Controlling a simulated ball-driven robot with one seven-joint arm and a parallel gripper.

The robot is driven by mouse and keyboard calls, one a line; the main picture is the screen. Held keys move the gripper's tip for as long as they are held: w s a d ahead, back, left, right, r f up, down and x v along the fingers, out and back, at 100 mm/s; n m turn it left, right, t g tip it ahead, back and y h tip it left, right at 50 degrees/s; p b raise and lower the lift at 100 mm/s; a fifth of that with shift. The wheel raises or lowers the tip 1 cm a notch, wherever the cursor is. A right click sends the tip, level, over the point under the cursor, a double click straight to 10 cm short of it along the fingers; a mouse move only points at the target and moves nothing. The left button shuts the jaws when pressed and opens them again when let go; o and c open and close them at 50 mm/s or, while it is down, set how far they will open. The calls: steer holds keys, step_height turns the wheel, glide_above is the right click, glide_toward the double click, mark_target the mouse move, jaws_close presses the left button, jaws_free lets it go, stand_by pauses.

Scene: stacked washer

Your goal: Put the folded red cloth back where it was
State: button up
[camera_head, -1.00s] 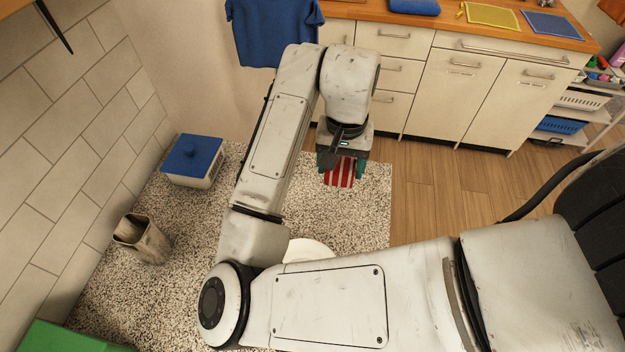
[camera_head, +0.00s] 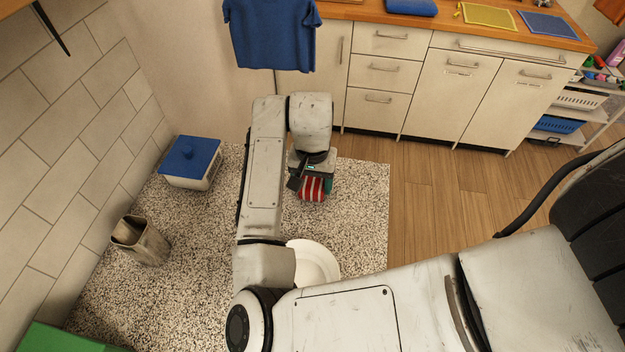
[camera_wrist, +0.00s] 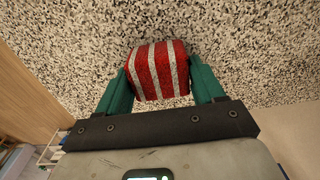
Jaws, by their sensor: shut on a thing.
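The folded red cloth (camera_head: 312,188) has white stripes. It is held between the green fingers of my gripper (camera_head: 314,186), over the speckled surface (camera_head: 350,210). In the wrist view the cloth (camera_wrist: 158,70) sits between the two fingertips of my gripper (camera_wrist: 160,84), with the speckled surface (camera_wrist: 240,40) beyond it. I cannot tell whether the cloth touches that surface. Part of the cloth is hidden by my gripper in the head view.
A white round dish (camera_head: 318,262) lies on the speckled surface, partly behind my arm. A blue-lidded box (camera_head: 192,162) and a brownish open container (camera_head: 142,240) stand to the left. A blue shirt (camera_head: 270,35) hangs behind. The surface right of the cloth is clear.

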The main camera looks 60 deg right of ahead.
mark_target(312, 181)
steer(key=shift+f, duration=0.15)
steer(key=o, duration=0.9)
steer(key=shift+o, duration=0.2)
step_height(312, 181, up, 12)
steer(key=shift+r, duration=0.2)
steer(key=shift+a, duration=0.1)
